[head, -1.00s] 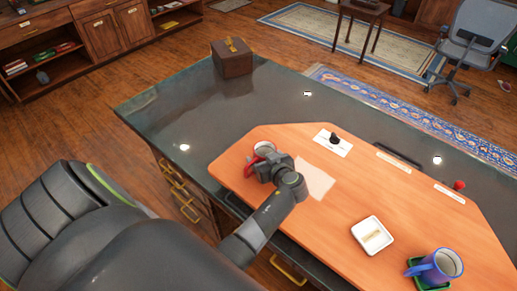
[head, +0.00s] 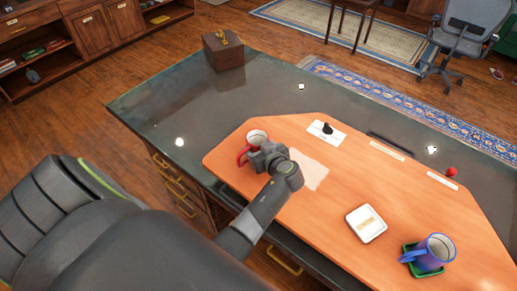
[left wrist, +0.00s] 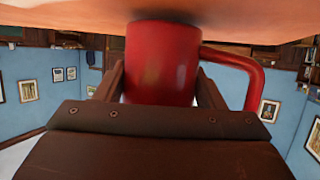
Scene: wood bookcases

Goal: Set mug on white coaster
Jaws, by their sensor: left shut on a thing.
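A red mug (head: 242,153) with a white inside is at the left end of the orange board (head: 330,215). My left gripper (head: 257,154) is shut on it. In the left wrist view the red mug (left wrist: 160,60) fills the space between the fingers of my left gripper (left wrist: 160,88), with its handle to the right. One end of the mug is close to the board there; I cannot tell if they touch. My right gripper is not in view.
A blue mug (head: 436,252) stands on a green coaster (head: 412,270) at the right. A pale square (head: 312,172) lies flat beside my gripper. A dark knob on a white card (head: 318,131) stands at the back. A brown box (head: 224,52) is on the dark desktop.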

